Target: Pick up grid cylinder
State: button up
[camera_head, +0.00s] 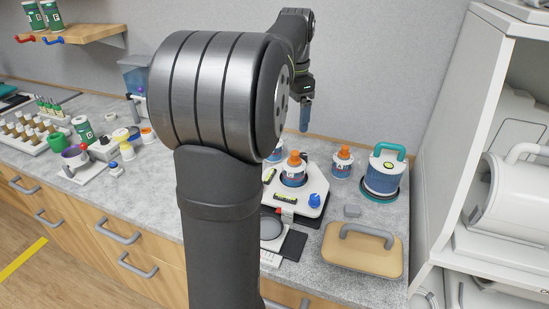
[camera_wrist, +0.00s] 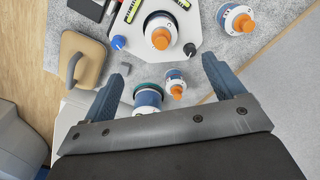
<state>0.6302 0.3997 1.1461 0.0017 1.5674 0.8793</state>
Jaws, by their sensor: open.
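My gripper (camera_head: 304,127) points down above the back of the counter. In the wrist view its two blue fingers stand wide apart and empty (camera_wrist: 165,64). A blue and white cylinder with an orange top (camera_head: 293,171) sits in the white device; it also shows in the wrist view (camera_wrist: 157,22). A similar orange-topped cylinder (camera_head: 342,163) stands to its right on the counter. I cannot tell which is the grid cylinder.
The white device (camera_head: 312,209) has a blue knob. A wooden block with a grey handle (camera_head: 350,262) lies right of it. White shelving (camera_head: 440,170) bounds the right side. Bottles and vials (camera_head: 35,130) crowd the left counter. My arm hides the middle.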

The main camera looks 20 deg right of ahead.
jog(key=w+d, duration=0.1)
jog(key=d, duration=0.1)
send_near(295, 163)
jog(key=shift+m, duration=0.3)
jog(key=f, duration=0.2)
jog(key=w+f, duration=0.1)
jog(key=f, duration=0.1)
jog(key=w+d+f, duration=0.1)
jog(key=f, duration=0.1)
jog(key=shift+w+f, duration=0.1)
jog(key=shift+w, duration=0.15)
jog(key=shift+s+f, duration=0.15)
jog(key=shift+f, duration=1.2)
jog(key=shift+s+f, duration=0.2)
jog(key=shift+f, duration=1.15)
jog(key=shift+c, duration=0.5)
jog(key=c, duration=1.1)
jog(key=shift+c, duration=0.3)
jog(key=shift+r, duration=0.15)
